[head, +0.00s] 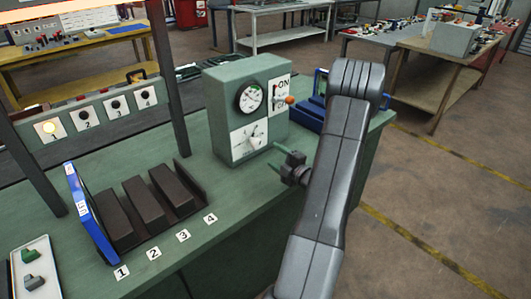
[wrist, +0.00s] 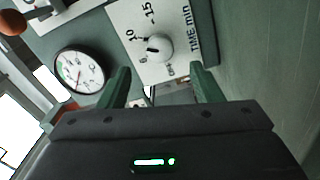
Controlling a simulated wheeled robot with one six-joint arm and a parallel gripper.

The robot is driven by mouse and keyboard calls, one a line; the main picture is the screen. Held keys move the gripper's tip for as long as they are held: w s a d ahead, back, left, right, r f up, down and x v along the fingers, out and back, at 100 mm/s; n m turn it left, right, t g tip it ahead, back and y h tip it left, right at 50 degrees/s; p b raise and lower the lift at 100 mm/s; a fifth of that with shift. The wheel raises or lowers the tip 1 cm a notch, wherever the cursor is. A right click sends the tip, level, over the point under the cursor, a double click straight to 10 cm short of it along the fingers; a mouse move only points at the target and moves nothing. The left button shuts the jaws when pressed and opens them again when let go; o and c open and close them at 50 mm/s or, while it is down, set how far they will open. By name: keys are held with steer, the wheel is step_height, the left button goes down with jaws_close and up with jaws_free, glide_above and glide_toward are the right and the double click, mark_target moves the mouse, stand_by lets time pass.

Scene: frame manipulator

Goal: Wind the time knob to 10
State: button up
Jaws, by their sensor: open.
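The time knob (wrist: 158,47) is a round white knob on a pale plate marked "TIME min" (wrist: 189,30) in the wrist view. The labels 10 and 15 show beside it, and a dark mark on the knob faces left; its exact setting is hard to read. In the head view the knob (head: 254,139) sits low on the front of a green box (head: 226,105). My gripper (head: 285,163) is open and empty in front of the box, apart from the knob. In the wrist view its two green fingers (wrist: 160,70) are spread below the knob.
A round gauge (head: 250,97) and an ON switch with an orange-tipped lever (head: 289,100) are above the knob. Open floor lies to the right.

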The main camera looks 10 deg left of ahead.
steer(key=v, duration=0.4)
steer(key=shift+s, duration=0.1)
